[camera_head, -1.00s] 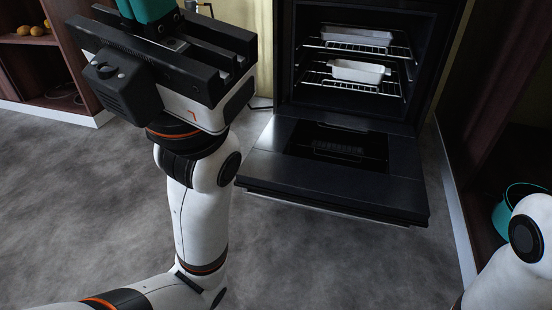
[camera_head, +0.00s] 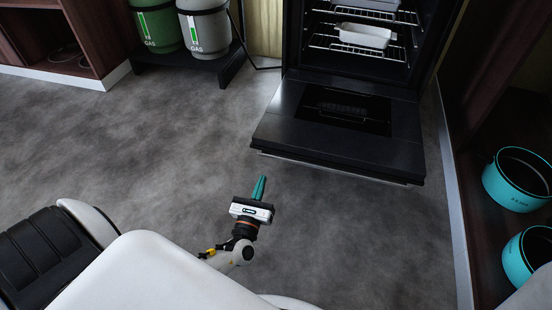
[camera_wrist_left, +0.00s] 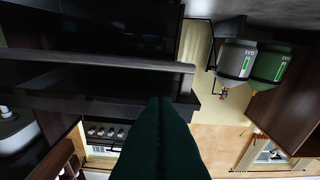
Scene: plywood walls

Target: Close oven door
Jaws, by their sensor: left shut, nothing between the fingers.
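The oven (camera_head: 297,45) stands at the top right in the head view, with its black door (camera_head: 275,130) folded down and open. The door's front edge, with a pale bar, faces me. My left gripper (camera_head: 260,187) has teal fingers, shut and empty. It is just in front of the door's left front corner, apart from it in the picture; whether it is lower than the door I cannot tell. In the left wrist view, seen upside down, the shut fingers (camera_wrist_left: 160,125) point at the door's grey handle bar (camera_wrist_left: 100,75). My right gripper is out of view.
A white dish (camera_head: 365,36) sits on an oven rack. Green (camera_head: 158,28) and grey (camera_head: 205,30) gas canisters stand on a low black stand left of the oven. Teal pots (camera_head: 515,195) are in the right-hand shelf. Grey floor is clear before the door.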

